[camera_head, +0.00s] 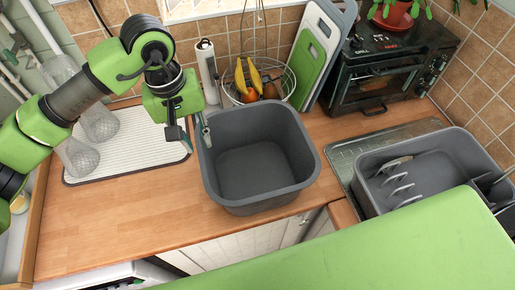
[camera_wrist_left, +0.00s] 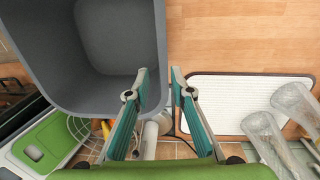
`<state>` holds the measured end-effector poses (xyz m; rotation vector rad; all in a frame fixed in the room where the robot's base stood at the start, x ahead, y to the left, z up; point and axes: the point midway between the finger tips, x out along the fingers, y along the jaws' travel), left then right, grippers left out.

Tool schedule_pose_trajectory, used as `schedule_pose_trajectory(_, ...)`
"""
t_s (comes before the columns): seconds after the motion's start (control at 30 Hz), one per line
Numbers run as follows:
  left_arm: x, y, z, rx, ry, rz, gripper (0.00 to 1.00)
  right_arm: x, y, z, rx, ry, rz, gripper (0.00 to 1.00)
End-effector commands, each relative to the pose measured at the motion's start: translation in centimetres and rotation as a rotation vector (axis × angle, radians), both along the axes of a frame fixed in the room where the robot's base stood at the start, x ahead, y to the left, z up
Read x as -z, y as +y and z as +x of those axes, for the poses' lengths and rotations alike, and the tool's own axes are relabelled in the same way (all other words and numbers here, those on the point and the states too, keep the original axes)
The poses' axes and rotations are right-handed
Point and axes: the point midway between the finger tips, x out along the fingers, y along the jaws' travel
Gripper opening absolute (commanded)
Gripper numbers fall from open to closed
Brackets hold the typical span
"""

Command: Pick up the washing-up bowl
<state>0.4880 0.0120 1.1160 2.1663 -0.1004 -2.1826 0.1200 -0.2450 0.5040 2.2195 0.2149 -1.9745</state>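The washing-up bowl (camera_head: 255,172) is a deep, empty, dark grey square tub. It stands upright at the middle of the wooden worktop, close to its front edge. My left gripper (camera_head: 188,137) is at the bowl's left rim in the head view. In the left wrist view, the bowl (camera_wrist_left: 95,45) fills the upper left, and my left gripper (camera_wrist_left: 160,82) is open. One finger overlaps the bowl's inside and the other is outside, with the rim between them. I cannot tell whether either finger touches the wall. My right gripper is not in view.
A white ribbed drying mat (camera_head: 130,142) with upturned glasses (camera_head: 98,122) lies left. Behind the bowl are a fruit basket (camera_head: 288,82), a paper-towel holder (camera_head: 207,68) and chopping boards (camera_head: 315,48). A grey dish tub (camera_head: 440,160) sits at the right. A mini oven (camera_head: 375,88) stands behind it.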

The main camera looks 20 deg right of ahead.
Motion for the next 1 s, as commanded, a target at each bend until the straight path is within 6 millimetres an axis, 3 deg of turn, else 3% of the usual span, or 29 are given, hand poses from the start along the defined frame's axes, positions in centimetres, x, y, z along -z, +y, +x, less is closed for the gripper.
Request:
schedule_pose_trajectory(0.13,2.7,-0.2,-0.2,0.000,0.005,0.001,0.22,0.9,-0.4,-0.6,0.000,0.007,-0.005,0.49)
schedule_pose_trajectory(0.4,7.5,-0.8,-0.3,0.000,0.004,-0.001,0.22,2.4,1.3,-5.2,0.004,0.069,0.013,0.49)
schedule_pose_trajectory(0.53,8.3,-0.9,-0.3,0.000,0.002,-0.001,0.22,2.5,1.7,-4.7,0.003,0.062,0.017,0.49)
schedule_pose_trajectory(0.77,10.6,-1.4,-1.0,0.000,0.008,-0.002,0.22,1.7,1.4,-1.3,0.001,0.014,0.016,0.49)
schedule_pose_trajectory(1.0,13.4,-1.7,-1.1,0.000,0.002,-0.003,0.22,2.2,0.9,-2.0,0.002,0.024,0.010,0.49)
